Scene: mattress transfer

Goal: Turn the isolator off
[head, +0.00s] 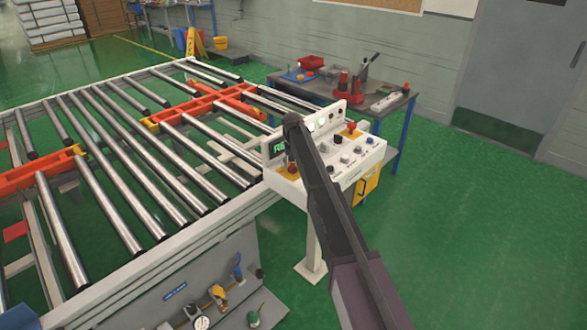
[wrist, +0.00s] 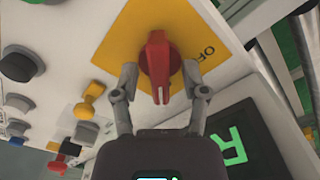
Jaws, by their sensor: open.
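The isolator is a red rotary handle (wrist: 157,58) on a yellow plate (wrist: 131,32) in the wrist view. Its grip runs nearly up and down in that view. The word OFF is printed on the plate to its right, and other markings are hidden or out of view. My gripper (wrist: 160,70) is open, with one finger on each side of the handle. Both fingers look apart from it. In the head view the control panel (head: 345,165) stands beside the roller conveyor, and my arm reaches over its left part and hides most of the isolator.
In the wrist view a yellow knob (wrist: 90,90), several dark buttons and a lit green display (wrist: 235,146) lie near the handle. In the head view the roller conveyor (head: 130,165) fills the left. A workbench (head: 390,103) with tools stands behind the panel. Green floor is clear to the right.

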